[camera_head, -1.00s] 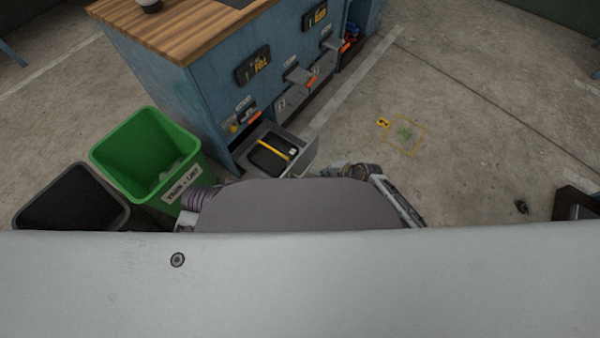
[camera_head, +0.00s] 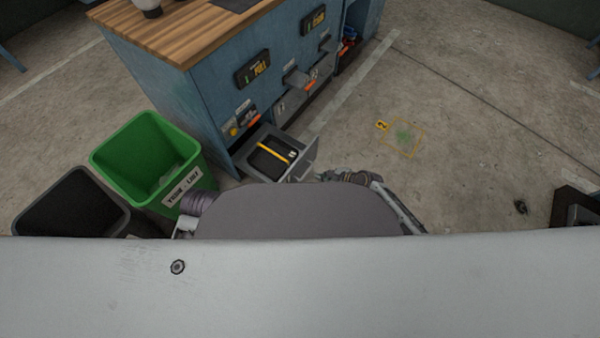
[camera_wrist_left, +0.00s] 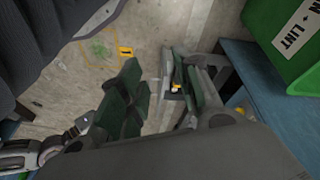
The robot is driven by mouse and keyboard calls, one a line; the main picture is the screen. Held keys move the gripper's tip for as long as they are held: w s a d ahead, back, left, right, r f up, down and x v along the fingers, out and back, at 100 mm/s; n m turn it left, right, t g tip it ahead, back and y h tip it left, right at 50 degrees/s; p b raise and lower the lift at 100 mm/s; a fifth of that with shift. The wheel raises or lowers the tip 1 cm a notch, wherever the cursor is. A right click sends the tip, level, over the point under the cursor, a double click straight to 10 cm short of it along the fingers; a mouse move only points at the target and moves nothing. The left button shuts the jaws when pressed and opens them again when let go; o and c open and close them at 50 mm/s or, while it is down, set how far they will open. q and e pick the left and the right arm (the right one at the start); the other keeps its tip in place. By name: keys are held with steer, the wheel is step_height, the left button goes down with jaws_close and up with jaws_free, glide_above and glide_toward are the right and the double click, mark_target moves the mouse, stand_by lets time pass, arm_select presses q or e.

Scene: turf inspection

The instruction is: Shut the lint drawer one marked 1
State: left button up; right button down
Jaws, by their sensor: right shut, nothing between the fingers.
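A grey lint drawer (camera_head: 250,165) stands pulled out at the near end of the blue cabinet (camera_head: 185,110). A dark insert with a yellow bar lies inside it. I cannot read a number on this drawer. The drawer also shows in the left wrist view (camera_wrist_left: 215,68). My right gripper (camera_head: 345,177) is shut and empty, just right of the drawer's front panel; whether it touches the panel I cannot tell. My left gripper is hidden in the head view.
A green bin (camera_head: 118,157) labelled for lint and a black bin (camera_head: 40,205) stand left of the drawer. More drawer fronts (camera_head: 318,75) line the cabinet. A yellow floor marking (camera_head: 415,153) lies to the right, with open concrete around it.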

mark_target(293, 172)
steer(key=shift+m, duration=0.6)
arm_select(q)
steer(key=shift+r, duration=0.1)
arm_select(e)
steer(key=shift+w+a+f, duration=0.1)
steer(key=shift+f, duration=0.05)
